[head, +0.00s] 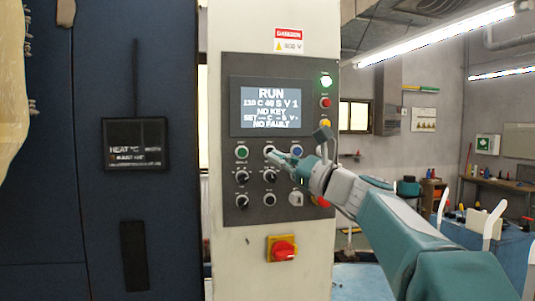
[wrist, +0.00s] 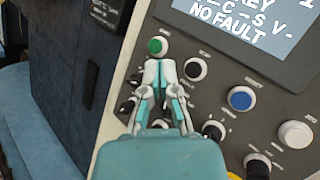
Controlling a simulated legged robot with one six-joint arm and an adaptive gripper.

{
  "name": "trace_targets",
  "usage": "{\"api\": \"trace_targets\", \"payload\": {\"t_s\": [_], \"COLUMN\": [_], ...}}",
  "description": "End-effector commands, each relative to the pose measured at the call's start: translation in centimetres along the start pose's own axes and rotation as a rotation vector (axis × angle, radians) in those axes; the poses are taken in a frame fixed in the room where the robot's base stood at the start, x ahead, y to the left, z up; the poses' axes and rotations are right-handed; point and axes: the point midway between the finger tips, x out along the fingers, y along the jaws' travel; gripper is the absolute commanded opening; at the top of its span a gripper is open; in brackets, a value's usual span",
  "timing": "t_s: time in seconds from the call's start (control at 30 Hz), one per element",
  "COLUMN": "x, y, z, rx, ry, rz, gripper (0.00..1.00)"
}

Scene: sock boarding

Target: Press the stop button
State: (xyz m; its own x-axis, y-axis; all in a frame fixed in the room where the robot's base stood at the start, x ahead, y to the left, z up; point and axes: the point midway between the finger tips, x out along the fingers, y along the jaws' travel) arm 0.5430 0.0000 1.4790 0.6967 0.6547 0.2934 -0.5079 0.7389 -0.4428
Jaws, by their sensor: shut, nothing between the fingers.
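The grey control panel (head: 230,90) is on a pale column, and its screen (head: 268,105) reads RUN and NO FAULT. A green button (head: 241,152) heads its button row. A dark button with a pale ring (wrist: 195,68) sits between the green button (wrist: 157,46) and the blue button (wrist: 240,98) in the wrist view. In the wrist view the tips (wrist: 160,66) lie beside the dark button; contact is unclear.
Several black knobs (head: 242,177) fill the rows below. A red-and-yellow control (head: 323,201) is partly behind my arm. A red rotary switch (head: 284,250) sits on a yellow plate lower down. A dark blue cabinet (head: 60,220) stands left.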

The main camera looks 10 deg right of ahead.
Motion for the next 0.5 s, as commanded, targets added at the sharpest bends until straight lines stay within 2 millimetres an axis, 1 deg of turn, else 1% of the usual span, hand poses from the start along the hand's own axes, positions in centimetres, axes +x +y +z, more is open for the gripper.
{"api": "trace_targets", "payload": {"t_s": [0.03, 0.23, 0.5], "x": [0.5, 2.1, 2.7], "y": [-0.4, -1.3, -1.7], "z": [-0.5, -1.4, -1.8], "rx": [0.002, -0.001, -0.002], "ry": [0.001, 0.001, 0.001], "rz": [0.0, 0.001, 0.001], "gripper": [0.0, 0.0, 0.0]}}
